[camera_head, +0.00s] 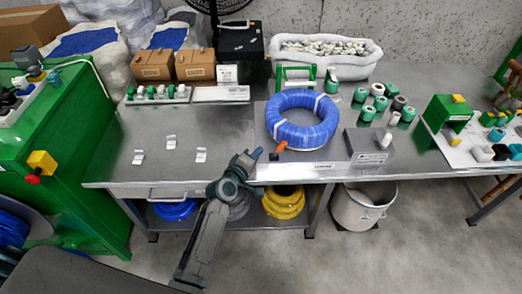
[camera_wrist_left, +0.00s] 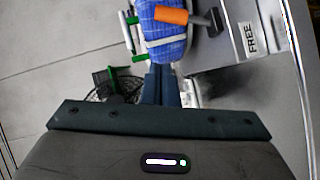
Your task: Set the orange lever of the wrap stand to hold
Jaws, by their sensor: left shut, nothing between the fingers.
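The wrap stand (camera_head: 330,152) is a grey base on the table with a blue cable coil (camera_head: 301,132) on it. Its orange lever (camera_head: 281,147) is at the front left of the base, by the coil's near edge. In the left wrist view the orange lever (camera_wrist_left: 171,15) joins a dark post, and a plate marked FREE (camera_wrist_left: 250,38) lies to the right. Whether the lever touches the coil is unclear. My left gripper (camera_head: 257,153) is shut and empty, just left of the lever; its fingers show in the wrist view (camera_wrist_left: 161,82). My right gripper is out of view.
A grey box (camera_head: 366,146) stands right of the coil, with several green spools (camera_head: 381,104) behind it. Small white pieces (camera_head: 170,142) lie on the left tabletop, otherwise mostly clear. A green machine (camera_head: 75,140) stands at the left.

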